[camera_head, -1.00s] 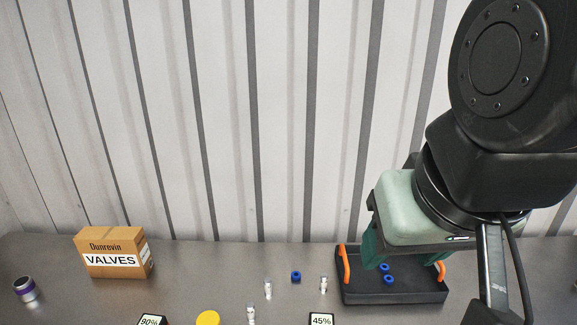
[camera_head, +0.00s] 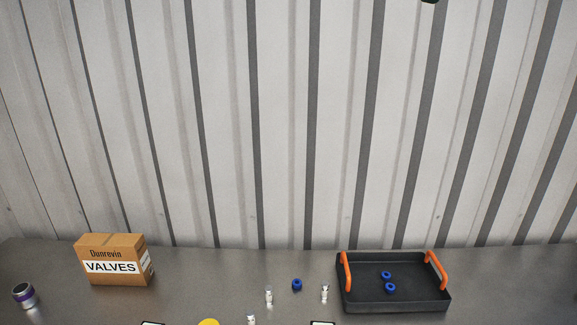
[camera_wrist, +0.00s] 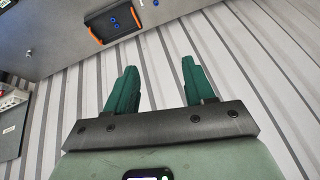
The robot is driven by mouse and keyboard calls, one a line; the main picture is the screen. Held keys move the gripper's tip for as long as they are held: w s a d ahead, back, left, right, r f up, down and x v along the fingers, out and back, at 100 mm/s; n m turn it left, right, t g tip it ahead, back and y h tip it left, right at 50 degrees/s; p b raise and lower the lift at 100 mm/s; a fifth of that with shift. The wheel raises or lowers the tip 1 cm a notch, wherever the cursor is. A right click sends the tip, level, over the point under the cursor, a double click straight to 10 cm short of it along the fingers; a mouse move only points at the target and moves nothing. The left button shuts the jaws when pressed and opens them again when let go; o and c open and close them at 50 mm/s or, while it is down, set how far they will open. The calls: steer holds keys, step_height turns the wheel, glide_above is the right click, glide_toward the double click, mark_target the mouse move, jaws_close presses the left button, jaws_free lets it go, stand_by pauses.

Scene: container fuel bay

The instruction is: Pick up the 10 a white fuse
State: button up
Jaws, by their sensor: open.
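Several small white fuses stand on the grey bench in the head view. One white fuse (camera_head: 269,296) is left of a blue ring, another white fuse (camera_head: 325,293) is right of it, and a third white fuse (camera_head: 251,319) is cut by the bottom edge. Their ratings are too small to read. My gripper (camera_wrist: 158,82) shows in the wrist view with its green fingers apart and nothing between them. It is raised away from the bench, facing the corrugated wall.
A black tray (camera_head: 355,296) with orange handles holds two blue rings (camera_head: 390,288). A blue ring (camera_head: 297,285) lies between the fuses. A cardboard valves box (camera_head: 115,260), a purple-banded cylinder (camera_head: 25,295) and a yellow disc (camera_head: 208,322) are left. Bench is clear between box and fuses.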

steer(key=w+a+m+g+y, duration=0.1)
steer(key=w+a+m+y, duration=0.1)
steer(key=w+m+y, duration=0.5)
steer(key=w+a+m+y, duration=0.1)
steer(key=w+a+m, duration=0.2)
steer(key=w+m, duration=0.55)
steer(key=w+a+m+g+y, duration=0.15)
steer(key=w+m+y, duration=0.25)
steer(key=w, duration=0.7)
glide_toward(263, 300)
steer(key=shift+t, duration=0.25)
steer(key=r, duration=0.2)
steer(key=s+r, duration=0.1)
steer(key=r, duration=0.1)
steer(key=shift+d+r, duration=0.25)
steer(key=shift+r, duration=0.1)
steer(key=shift+a+f, duration=0.1)
steer(key=shift+f, duration=0.3)
steer(key=shift+w+a+f, duration=0.15)
steer(key=shift+a, duration=0.2)
steer(key=x, duration=0.9)
steer(key=shift+w+a+f, duration=0.2)
steer(key=shift+w+f, duration=0.1)
steer(key=shift+w, duration=0.05)
jaws_close()
